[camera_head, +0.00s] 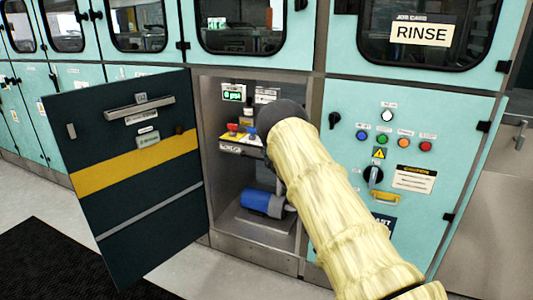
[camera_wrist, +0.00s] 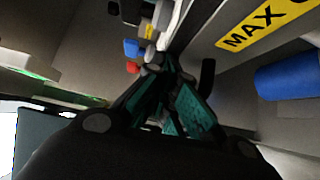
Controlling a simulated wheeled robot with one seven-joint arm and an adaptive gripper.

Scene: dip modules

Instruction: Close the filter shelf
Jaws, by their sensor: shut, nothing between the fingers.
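The filter shelf (camera_head: 239,150) appears to be the grey ledge halfway up the open cabinet, with red and blue parts and a yellow label on or just above it. How far out it sits is hard to tell. In the wrist view a grey panel with a yellow "MAX" label (camera_wrist: 262,28) runs along the upper right, probably part of this shelf. My gripper (camera_wrist: 168,66) is shut and empty, its teal and dark fingers close together beside that panel. Whether they touch it cannot be told. In the head view my pale sleeved arm reaches into the cabinet and hides the fingers.
The dark cabinet door (camera_head: 135,185) with a yellow stripe stands open on the left. A blue cylinder (camera_head: 262,202) lies on the cabinet floor below the shelf. A teal panel with buttons and a knob (camera_head: 373,175) is right of the opening.

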